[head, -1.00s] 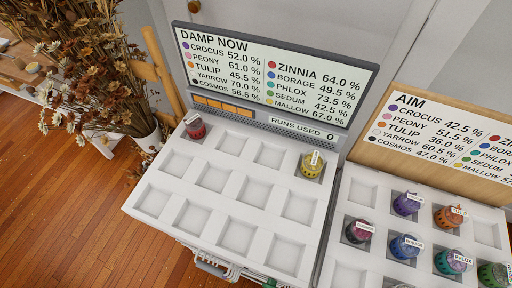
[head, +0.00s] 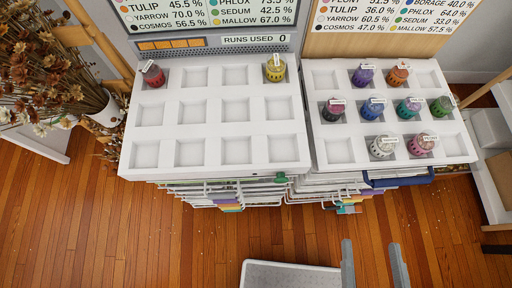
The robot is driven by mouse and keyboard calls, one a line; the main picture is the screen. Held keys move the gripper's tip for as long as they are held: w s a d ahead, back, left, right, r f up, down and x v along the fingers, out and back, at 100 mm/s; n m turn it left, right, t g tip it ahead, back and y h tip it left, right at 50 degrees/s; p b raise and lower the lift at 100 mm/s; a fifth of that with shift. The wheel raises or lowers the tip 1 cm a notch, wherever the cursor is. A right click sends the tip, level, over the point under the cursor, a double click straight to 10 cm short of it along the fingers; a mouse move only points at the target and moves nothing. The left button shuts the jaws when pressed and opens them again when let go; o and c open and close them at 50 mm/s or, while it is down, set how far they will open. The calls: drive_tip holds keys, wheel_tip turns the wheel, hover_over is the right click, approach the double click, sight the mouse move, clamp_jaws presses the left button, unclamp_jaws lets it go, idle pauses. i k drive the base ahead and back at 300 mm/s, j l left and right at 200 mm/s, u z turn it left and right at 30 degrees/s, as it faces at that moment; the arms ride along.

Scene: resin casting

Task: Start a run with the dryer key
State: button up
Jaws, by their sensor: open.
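The dryer (head: 218,140) is a white slab with a grid of square wells. A red-capped jar (head: 153,76) sits in its back left well and a yellow jar (head: 274,70) in its back right well. The panel behind reads "RUNS USED 0" (head: 255,39) beside a row of orange cells (head: 171,44). My gripper (head: 371,246) is open and empty at the bottom, over the floor in the picture, apart from the dryer.
A second white well tray (head: 322,151) on the right holds several coloured, labelled jars. Wire racks (head: 235,193) and a blue tray edge (head: 400,179) are below. Dried flowers (head: 50,75) stand at left, a white shelf unit (head: 490,130) at right.

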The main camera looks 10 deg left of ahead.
sight(281, 178)
drive_tip(key=k+j+u, duration=0.15)
drive_tip(key=k, duration=0.15)
drive_tip(key=k+j+u, duration=0.15)
drive_tip(key=k, duration=0.55)
drive_tip(key=l, duration=0.1)
